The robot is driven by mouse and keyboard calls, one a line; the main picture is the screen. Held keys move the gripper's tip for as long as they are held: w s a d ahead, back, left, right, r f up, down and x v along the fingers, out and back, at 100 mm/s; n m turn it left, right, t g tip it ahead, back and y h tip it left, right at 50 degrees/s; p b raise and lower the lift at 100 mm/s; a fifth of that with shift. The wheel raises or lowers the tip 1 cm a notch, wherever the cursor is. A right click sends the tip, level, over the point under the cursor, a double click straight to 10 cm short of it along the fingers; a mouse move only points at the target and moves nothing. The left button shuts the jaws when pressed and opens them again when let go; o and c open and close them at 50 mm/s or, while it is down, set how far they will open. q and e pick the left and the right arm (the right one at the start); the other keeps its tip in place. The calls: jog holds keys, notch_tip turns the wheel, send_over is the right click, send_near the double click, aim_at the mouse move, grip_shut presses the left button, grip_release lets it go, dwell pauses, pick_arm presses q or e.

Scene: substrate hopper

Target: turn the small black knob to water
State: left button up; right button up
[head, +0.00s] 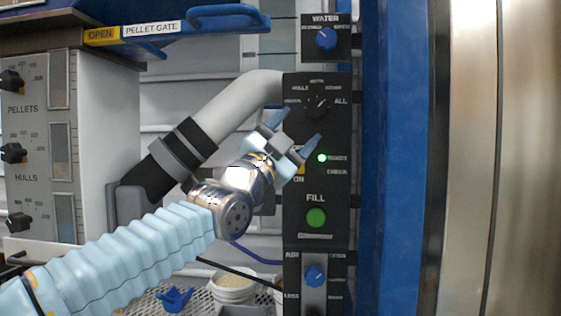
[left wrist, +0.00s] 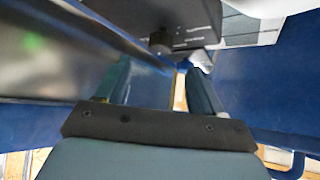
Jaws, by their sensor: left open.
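The small black knob (head: 317,105) is on the upper part of a black control panel (head: 338,215), ringed by small labels, with "ALL" at its right. Its pointer is too small to read surely. My left gripper (head: 297,128) is open and empty, just below and left of the knob, its pale blue fingers pointing up toward it. In the left wrist view a dark knob (left wrist: 160,42) shows beyond and between the two open fingertips (left wrist: 161,72), apart from them. My right gripper is not in view.
A blue WATER dial (head: 326,38) is above the panel, and a blue AIR dial (head: 314,275) below. A green FILL button (head: 316,217) and a lit green lamp (head: 322,158) are on the panel. A grey pipe (head: 240,105) runs close by at left. A blue post (head: 395,150) stands right.

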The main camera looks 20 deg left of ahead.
pick_arm(q)
jog(key=b+v, duration=0.1)
jog(key=v, duration=0.5)
dwell(0.3)
